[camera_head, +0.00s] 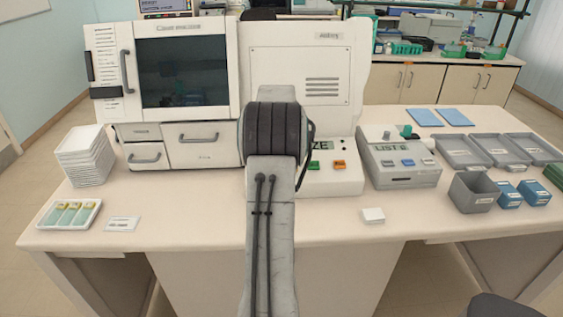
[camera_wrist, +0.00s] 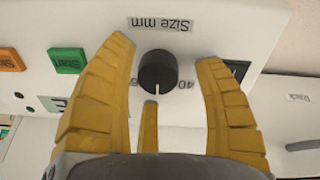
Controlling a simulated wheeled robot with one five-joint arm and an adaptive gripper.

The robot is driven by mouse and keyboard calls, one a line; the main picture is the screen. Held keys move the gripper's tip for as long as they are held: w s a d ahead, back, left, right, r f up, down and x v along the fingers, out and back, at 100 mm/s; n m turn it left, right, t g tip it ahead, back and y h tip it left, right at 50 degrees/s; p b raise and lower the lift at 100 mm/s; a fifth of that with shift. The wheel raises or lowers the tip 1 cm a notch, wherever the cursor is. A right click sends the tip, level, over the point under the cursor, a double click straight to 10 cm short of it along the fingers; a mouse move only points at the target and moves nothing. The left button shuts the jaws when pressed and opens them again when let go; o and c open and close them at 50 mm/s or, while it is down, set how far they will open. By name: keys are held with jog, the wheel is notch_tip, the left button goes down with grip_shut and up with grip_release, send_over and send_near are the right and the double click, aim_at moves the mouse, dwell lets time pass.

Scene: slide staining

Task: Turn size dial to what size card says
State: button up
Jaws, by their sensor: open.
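The size dial (camera_wrist: 157,72) is a black round knob with a white pointer line. The line points toward the bottom of the wrist view. Its "Size mm" label (camera_wrist: 162,24) reads upside down there, with a "40" mark at the dial's lower right. My gripper (camera_wrist: 165,52) is open, with yellow fingers on either side of the dial and a third below it. I cannot tell whether they touch it. My arm hides the gripper and dial in the head view. Small white cards lie at front left (camera_head: 122,224) and front centre (camera_head: 373,215); their text is unreadable, so I cannot tell which is the size card.
The white machine (camera_head: 300,60) stands behind my arm, with a green button (camera_wrist: 68,60) and an orange button (camera_wrist: 10,58) near the dial. A grey "LIST" device (camera_head: 402,165) stands to the right. Slide trays (camera_head: 66,228) and grey bins (camera_head: 470,192) flank the desk. The front middle is mostly clear.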

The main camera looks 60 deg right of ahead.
jog(key=v, duration=1.1)
jog(key=shift+a+r, duration=0.2)
jog(key=shift+r, duration=0.1)
